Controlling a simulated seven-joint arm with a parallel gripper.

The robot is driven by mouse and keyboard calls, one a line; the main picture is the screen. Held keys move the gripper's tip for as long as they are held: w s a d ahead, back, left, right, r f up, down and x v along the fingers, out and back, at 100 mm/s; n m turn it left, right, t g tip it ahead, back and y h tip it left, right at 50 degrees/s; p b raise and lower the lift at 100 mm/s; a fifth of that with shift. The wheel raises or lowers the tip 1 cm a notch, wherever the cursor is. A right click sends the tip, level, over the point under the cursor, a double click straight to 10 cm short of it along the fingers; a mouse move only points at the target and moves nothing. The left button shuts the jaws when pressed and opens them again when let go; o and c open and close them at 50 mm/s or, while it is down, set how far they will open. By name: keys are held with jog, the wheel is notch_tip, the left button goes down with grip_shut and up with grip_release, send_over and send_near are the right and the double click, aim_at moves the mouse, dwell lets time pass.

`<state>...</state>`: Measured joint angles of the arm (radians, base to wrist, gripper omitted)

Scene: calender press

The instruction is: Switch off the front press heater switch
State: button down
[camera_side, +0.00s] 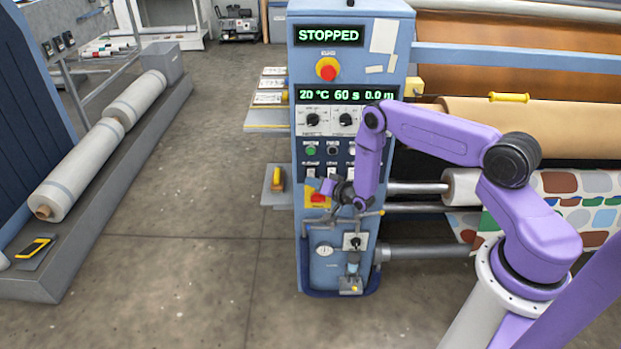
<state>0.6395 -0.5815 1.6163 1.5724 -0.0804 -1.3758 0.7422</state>
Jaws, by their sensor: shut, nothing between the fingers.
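The blue press control column (299,240) stands upright in the middle of the side view. Its displays read STOPPED and 20 °C, 60 s, 0.0 m. Below them are two black knobs, a row of push buttons (311,150) and a row of small switches (311,172) with labels too small to read. I cannot tell which control is the front press heater switch or its position. A red-and-yellow switch (317,198) sits lower down. My gripper (322,187) is shut and empty, in front of the panel near the small switches. It hides part of that area; contact is unclear.
A red emergency button (327,69) is near the column's top. Pipes, a gauge (325,250) and a valve lie low on its front. Rollers with patterned fabric (580,190) fill the right side. Wrapped rolls (80,170) lie at left. The floor between is clear.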

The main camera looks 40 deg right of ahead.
jog(key=shift+s+a+r, duration=0.1)
jog(key=shift+s+a, duration=0.3)
jog(key=shift+a, duration=0.1)
jog(key=s+a, duration=0.3)
jog(key=shift+s+a+r, duration=0.15)
jog(key=shift+s+r, duration=0.15)
jog(key=shift+r, duration=0.05)
dwell(0.4)
